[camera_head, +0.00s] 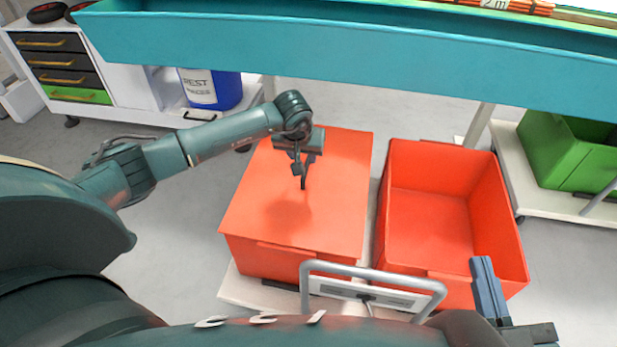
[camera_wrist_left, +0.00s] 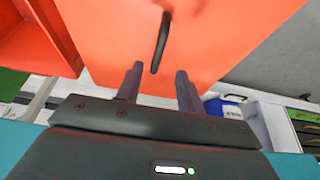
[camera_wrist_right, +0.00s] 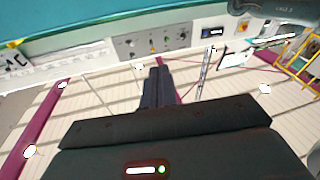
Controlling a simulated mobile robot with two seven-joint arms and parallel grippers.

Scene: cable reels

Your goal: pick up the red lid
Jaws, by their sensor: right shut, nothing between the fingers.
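The red lid (camera_head: 290,190) lies flat on the left of two red crates. In the left wrist view the lid (camera_wrist_left: 210,30) fills the upper middle, with a dark bar-shaped handle (camera_wrist_left: 161,40) on it. My left gripper (camera_head: 300,174) is over the lid, pointing down, and casts a shadow on it. Its two fingers (camera_wrist_left: 159,72) are apart with nothing held; the handle's near end shows between the tips, but I cannot tell the height gap. My right gripper (camera_head: 488,290) is shut and empty, in front of the right crate. Its fingers (camera_wrist_right: 156,88) are together in the right wrist view.
An open, empty red crate (camera_head: 430,215) stands right of the lidded one. A teal shelf (camera_head: 350,50) crosses behind and above. A grey cart handle (camera_head: 370,270) rises in front. A green crate (camera_head: 570,150) is at right, a blue bucket (camera_head: 228,90) behind.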

